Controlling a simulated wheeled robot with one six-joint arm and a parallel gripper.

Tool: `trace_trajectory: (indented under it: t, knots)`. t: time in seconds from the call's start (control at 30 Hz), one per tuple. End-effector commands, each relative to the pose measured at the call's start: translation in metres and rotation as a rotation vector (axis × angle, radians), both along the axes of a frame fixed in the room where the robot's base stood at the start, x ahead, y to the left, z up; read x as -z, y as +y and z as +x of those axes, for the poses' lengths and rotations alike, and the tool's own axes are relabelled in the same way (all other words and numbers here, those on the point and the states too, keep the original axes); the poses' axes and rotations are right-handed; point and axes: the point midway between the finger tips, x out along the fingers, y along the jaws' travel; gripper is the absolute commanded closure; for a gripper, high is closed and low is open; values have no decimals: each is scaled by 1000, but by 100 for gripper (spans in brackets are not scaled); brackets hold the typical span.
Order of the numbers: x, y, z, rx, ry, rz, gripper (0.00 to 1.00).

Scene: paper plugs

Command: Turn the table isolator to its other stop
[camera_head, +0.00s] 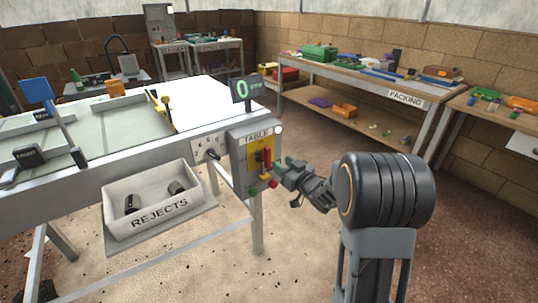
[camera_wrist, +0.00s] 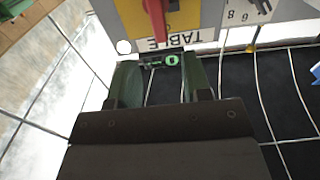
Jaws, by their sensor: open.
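The table isolator is a red handle (camera_head: 265,157) on a yellow plate (camera_head: 256,146), on the front of a grey box (camera_head: 240,160) marked TABLE. The handle stands about upright. In the wrist view, which sees the box upside down, the red handle (camera_wrist: 156,18) is at the top edge, partly cut off, with the yellow plate (camera_wrist: 182,14) around it. My gripper (camera_head: 282,169) is just right of and in front of the handle. In the wrist view its two green fingers (camera_wrist: 160,68) are apart, with nothing held between them. I cannot tell whether a finger touches the handle.
A green button (camera_head: 253,191) and a red button (camera_head: 273,184) sit low on the box. A display (camera_head: 241,87) reading 0 stands above it. A dial panel (camera_head: 208,147) and the REJECTS bin (camera_head: 160,214) are left. The floor to the right is clear.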

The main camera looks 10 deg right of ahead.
Motion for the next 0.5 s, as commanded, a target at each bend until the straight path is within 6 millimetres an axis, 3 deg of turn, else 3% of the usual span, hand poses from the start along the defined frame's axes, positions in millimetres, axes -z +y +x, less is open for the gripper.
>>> trace_trajectory:
  t: [0.2, 0.5]
  knots:
    - [1, 16, 39, -2, 1, 0, 55]
    - [1, 29, 71, 0, 1, -1, 55]
